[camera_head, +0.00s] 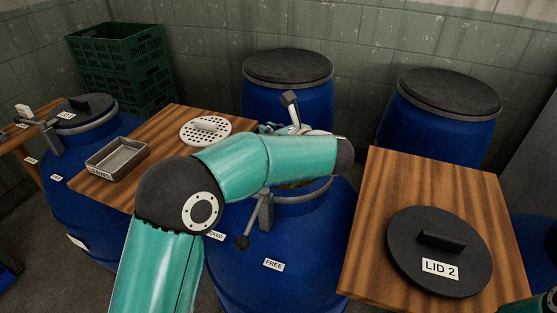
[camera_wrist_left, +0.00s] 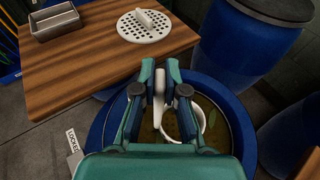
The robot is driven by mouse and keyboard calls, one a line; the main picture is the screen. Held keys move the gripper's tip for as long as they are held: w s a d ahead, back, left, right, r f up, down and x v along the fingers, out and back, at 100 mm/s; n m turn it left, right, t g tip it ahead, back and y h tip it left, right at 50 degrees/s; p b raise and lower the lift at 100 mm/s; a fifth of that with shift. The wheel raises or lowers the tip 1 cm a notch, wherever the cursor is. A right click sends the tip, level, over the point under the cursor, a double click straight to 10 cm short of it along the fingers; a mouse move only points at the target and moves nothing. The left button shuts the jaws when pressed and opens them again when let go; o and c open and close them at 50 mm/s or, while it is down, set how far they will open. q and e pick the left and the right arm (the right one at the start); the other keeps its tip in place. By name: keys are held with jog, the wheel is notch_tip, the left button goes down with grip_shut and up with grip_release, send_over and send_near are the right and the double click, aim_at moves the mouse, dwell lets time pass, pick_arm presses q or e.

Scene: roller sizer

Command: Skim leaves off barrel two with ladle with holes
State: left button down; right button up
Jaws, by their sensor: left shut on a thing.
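My left gripper (camera_wrist_left: 160,72) is shut on the grey handle of the ladle (camera_wrist_left: 160,92). Its pale bowl (camera_wrist_left: 198,118) shows below, partly hidden by my gripper and wrist. The bowl is inside the mouth of the open blue barrel (camera_wrist_left: 100,127), at the brownish liquid. I cannot tell how deep it sits. Green leaves (camera_wrist_left: 211,151) lie in the barrel around the bowl. In the head view my left arm crosses in front of this barrel (camera_head: 285,280) and hides most of its mouth. The black lid marked LID 2 (camera_head: 415,270) lies on the right table.
A wooden table (camera_head: 150,145) at left bears a metal tray (camera_head: 118,160) and a white perforated disc (camera_head: 205,130). A clamp lever (camera_head: 263,210) juts from the open barrel's front. Lidded barrels (camera_head: 288,68) stand behind. Green crates (camera_head: 120,60) are stacked at back left.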

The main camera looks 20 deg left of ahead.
pick_arm(q)
jog(key=s+d, duration=0.2)
jog(key=d, duration=0.1)
jog(key=shift+s, duration=0.15)
dwell(0.5)
jog(key=shift+w+a+p, duration=0.45)
jog(key=shift+w+a, duration=0.25)
jog(key=shift+a, duration=0.25)
jog(key=shift+w+a+p, duration=0.4)
jog(key=shift+w+a, duration=0.25)
jog(key=shift+a, duration=0.25)
jog(key=shift+d, duration=0.1)
jog(key=shift+s+d, duration=0.7)
jog(key=shift+d, duration=0.2)
jog(key=shift+s+d, duration=0.65)
jog(key=shift+d, duration=0.2)
jog(key=shift+r, duration=0.2)
